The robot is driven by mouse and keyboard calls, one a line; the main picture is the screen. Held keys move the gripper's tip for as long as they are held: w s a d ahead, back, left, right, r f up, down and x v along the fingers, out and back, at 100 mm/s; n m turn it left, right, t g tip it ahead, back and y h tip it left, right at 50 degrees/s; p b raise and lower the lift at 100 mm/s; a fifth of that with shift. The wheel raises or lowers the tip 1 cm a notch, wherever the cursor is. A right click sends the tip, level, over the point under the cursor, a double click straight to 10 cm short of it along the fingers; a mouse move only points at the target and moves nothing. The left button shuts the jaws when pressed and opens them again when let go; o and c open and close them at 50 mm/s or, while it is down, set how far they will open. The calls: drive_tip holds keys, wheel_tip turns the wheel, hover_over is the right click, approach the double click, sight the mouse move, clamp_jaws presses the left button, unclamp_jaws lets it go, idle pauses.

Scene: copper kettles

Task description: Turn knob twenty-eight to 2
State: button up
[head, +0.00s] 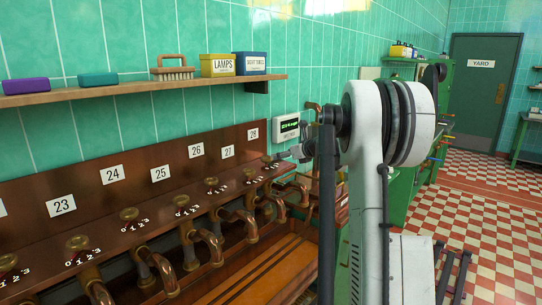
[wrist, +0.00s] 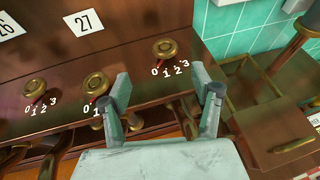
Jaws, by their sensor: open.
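Knob twenty-eight (wrist: 165,49) is a round brass knob on the dark wooden panel, the rightmost in the wrist view, with a white 0 1 2 3 scale below it. A small red mark shows at its lower edge, toward the low end of the scale; its exact reading is too small to tell. The 28 label (head: 253,134) shows in the head view. My gripper (wrist: 160,80) is open and empty, its two fingers spread in front of the panel. The knob appears beyond and between the fingertips, apart from them. In the head view my gripper (head: 298,152) is beside the panel's right end.
Knob twenty-seven (wrist: 95,84) lies just left of the left finger. Copper pipes (head: 210,245) stick out below the knob row. A shelf (head: 140,90) with boxes and a brush hangs above. A small display box (head: 287,127) is on the wall right of the panel.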

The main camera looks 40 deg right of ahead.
sight(267, 157)
drive_tip(key=x, duration=0.9)
drive_tip(key=d+p+x, duration=0.1)
drive_tip(key=x, duration=0.4)
drive_tip(key=shift+c, duration=0.5)
drive_tip(key=shift+s+d, duration=0.1)
drive_tip(key=c, duration=1.1)
